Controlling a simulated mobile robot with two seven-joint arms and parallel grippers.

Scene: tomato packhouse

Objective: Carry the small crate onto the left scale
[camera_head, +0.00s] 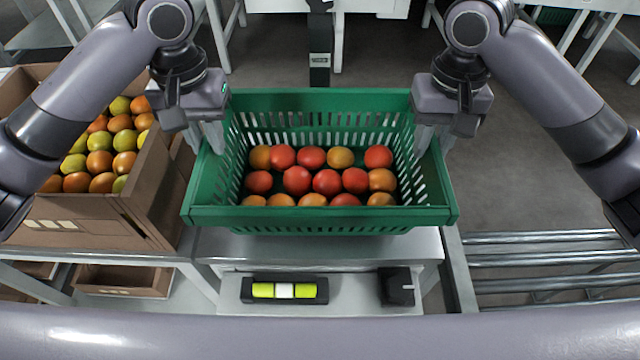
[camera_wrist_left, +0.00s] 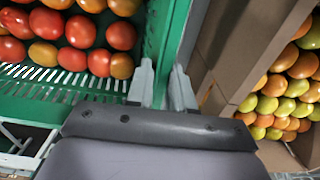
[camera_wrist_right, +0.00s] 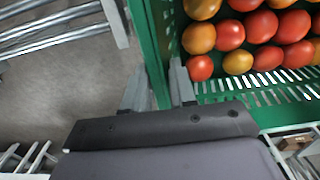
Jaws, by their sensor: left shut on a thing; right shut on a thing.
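The green slatted crate (camera_head: 320,216) sits level in the middle of the head view, holding several red and orange tomatoes (camera_head: 326,181). My left gripper (camera_head: 213,138) is shut on the crate's left wall; the left wrist view shows its fingers astride the green rim (camera_wrist_left: 164,75). My right gripper (camera_head: 433,138) is shut on the right wall; its fingers straddle the rim in the right wrist view (camera_wrist_right: 156,70). A metal surface (camera_head: 320,247) shows under the crate's front; I cannot tell whether the crate touches it. A dark post with a small display (camera_head: 320,60) stands behind. I cannot identify the left scale.
A cardboard box (camera_head: 100,222) of green and orange tomatoes stands close on the left. Metal rollers (camera_head: 545,255) lie at the right. A lower shelf in front holds a black tray with yellow-green items (camera_head: 285,290) and a black device (camera_head: 397,287). Open floor lies behind right.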

